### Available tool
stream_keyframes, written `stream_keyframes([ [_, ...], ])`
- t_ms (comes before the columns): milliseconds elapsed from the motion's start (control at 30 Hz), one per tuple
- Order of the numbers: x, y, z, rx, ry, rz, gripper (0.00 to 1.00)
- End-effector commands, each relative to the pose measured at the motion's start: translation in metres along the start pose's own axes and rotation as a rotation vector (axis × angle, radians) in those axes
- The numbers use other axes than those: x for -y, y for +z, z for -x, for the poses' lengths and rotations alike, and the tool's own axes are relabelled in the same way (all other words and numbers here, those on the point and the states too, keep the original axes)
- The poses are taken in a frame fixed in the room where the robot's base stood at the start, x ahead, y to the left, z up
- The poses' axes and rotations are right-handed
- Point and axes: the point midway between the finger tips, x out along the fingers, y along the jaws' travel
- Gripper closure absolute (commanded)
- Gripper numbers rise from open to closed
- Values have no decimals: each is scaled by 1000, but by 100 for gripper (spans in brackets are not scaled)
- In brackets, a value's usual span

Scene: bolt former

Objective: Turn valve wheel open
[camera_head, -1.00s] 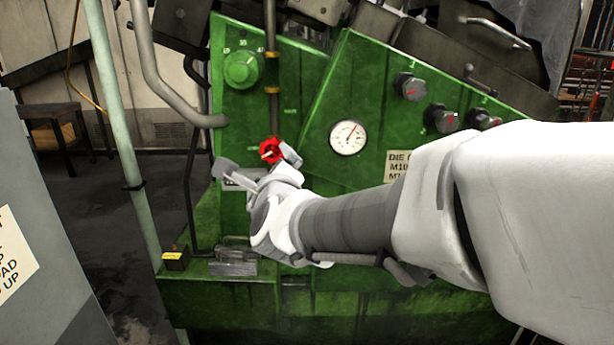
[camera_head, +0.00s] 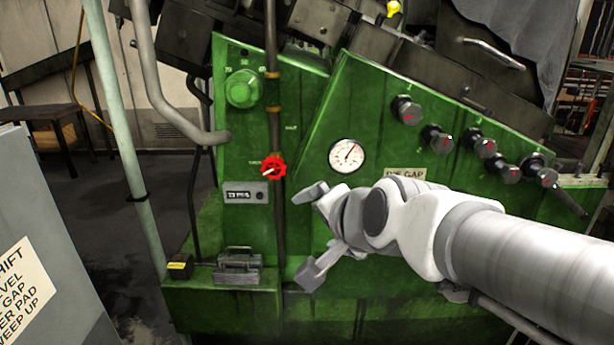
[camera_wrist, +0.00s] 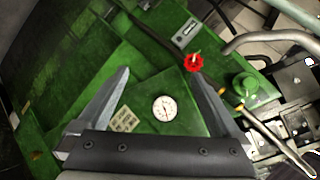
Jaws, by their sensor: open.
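The valve wheel (camera_head: 273,167) is small and red with a pale pointer mark. It sits on a dark vertical pipe on the green machine's front, left of the gauge. It also shows in the wrist view (camera_wrist: 193,63), just beyond the tip of the right-hand finger. My gripper (camera_head: 308,232) is open and empty, below and right of the wheel and apart from it. In the wrist view both fingers of my gripper (camera_wrist: 162,75) are spread wide, with green panel and the gauge between them.
A round white gauge (camera_head: 346,155) is right of the wheel. A green knob (camera_head: 243,88) is above left. A label plate (camera_head: 246,192) and a metal block (camera_head: 238,266) lie below. Several black knobs (camera_head: 437,138) line the right. A pale green post (camera_head: 122,120) stands left.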

Motion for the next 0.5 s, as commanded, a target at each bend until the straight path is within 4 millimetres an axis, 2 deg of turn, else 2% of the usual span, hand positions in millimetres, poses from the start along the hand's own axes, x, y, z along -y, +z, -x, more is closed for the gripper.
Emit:
stream_keyframes([
  [200,-16,-2,18,25,67,144,0],
  [500,-22,-1,22,35,86,185,0],
])
